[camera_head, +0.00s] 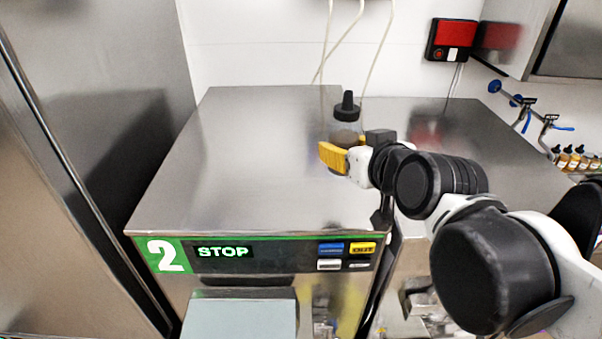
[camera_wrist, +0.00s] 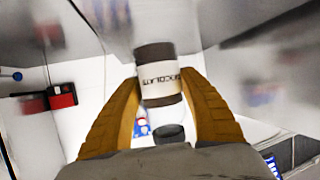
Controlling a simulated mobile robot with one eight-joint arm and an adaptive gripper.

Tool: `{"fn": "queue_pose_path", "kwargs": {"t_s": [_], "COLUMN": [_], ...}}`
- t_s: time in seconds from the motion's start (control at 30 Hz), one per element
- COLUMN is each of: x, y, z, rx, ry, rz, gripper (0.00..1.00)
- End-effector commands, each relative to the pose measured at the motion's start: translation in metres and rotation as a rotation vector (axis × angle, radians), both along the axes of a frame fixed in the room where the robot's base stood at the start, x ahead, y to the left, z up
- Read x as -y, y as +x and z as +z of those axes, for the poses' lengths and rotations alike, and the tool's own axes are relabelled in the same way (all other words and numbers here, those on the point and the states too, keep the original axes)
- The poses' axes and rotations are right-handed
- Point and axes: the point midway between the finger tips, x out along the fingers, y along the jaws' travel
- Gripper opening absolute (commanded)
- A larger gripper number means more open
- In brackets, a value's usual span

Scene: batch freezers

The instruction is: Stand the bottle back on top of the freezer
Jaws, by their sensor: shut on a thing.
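The bottle (camera_head: 347,106) has a black pointed cap and a clear body with dark contents. In the head view it stands upright at the right side of the steel freezer top (camera_head: 250,150), its lower part hidden behind my gripper. My gripper (camera_head: 332,157), with yellow fingers, is shut on the bottle from the right. In the wrist view the bottle (camera_wrist: 158,75), with a white label with dark lettering, lies between my two yellow fingers (camera_wrist: 160,100). I cannot tell whether its base touches the freezer top. The freezer's front panel (camera_head: 260,254) reads 2 and STOP.
A second steel unit (camera_head: 460,130) stands to the right, beneath my arm. A tall steel cabinet (camera_head: 80,130) is at the left. Pale cables (camera_head: 375,60) hang at the back wall near the bottle. Several small bottles (camera_head: 575,158) stand far right. The freezer top's left and middle are clear.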

Motion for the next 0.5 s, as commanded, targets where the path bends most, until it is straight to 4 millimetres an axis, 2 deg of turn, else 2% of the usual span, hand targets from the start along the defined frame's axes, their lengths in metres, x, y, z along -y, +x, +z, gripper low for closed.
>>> {"fn": "queue_pose_path", "kwargs": {"t_s": [0.03, 0.23, 0.4, 0.5], "x": [-0.013, -0.052, -0.07, -0.074], "y": [0.005, 0.023, 0.033, 0.034], "z": [-0.005, -0.031, -0.044, -0.049], "rx": [0.004, 0.003, 0.003, 0.003], "ry": [-0.003, -0.003, 0.0, 0.0], "rz": [0.009, 0.008, 0.004, 0.001], "gripper": [0.17, 0.17, 0.17, 0.17]}}
